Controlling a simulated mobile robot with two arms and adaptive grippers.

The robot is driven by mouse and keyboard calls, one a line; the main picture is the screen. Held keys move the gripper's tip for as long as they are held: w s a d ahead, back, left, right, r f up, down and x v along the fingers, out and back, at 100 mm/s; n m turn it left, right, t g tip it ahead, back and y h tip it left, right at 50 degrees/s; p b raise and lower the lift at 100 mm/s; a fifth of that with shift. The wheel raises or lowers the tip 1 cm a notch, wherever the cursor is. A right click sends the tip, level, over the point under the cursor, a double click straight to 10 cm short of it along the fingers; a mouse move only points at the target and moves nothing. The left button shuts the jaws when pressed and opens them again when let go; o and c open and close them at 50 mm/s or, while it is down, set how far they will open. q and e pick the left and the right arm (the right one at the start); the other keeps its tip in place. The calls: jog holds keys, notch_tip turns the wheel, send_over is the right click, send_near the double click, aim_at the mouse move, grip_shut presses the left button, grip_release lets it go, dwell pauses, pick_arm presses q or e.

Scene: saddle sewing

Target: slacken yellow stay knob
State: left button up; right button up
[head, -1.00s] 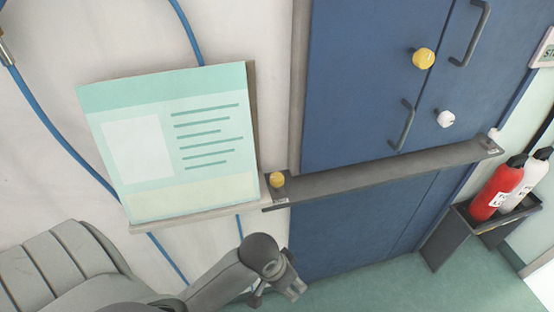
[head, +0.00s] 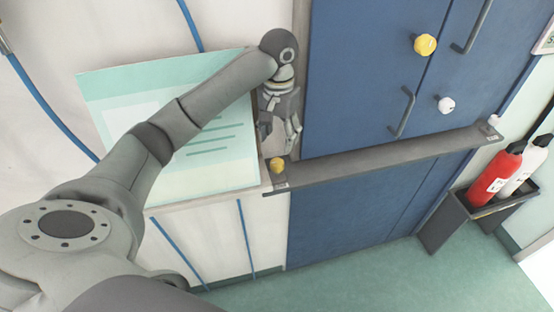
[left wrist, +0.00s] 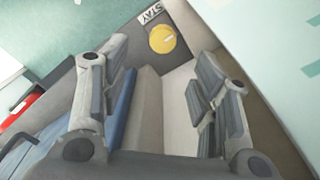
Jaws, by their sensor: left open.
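The yellow stay knob (head: 277,165) is a small round knob on the left end of the grey bar (head: 385,157) across the blue doors. In the left wrist view the knob (left wrist: 163,39) shows as a yellow disc beside a label (left wrist: 153,14) reading STAY. My left gripper (head: 281,136) is just above the knob in the head view, with its fingers pointing down. Its fingers are apart and empty, and the knob appears beyond the gap between them (left wrist: 162,62). I see no contact with the knob. My right gripper is in neither view.
Another yellow knob (head: 425,44) and a white knob (head: 446,105) sit on the blue doors, near door handles (head: 403,113). A pale green board (head: 225,165) is behind my left arm. Red and white extinguishers (head: 495,175) stand in a dark holder at the right.

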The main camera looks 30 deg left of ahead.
aim_at(277, 162)
pick_arm(q)
jog(key=f, duration=1)
jog(key=shift+a, duration=0.25)
jog(key=shift+w, duration=0.1)
jog(key=shift+c, duration=0.5)
jog(key=c, duration=0.9)
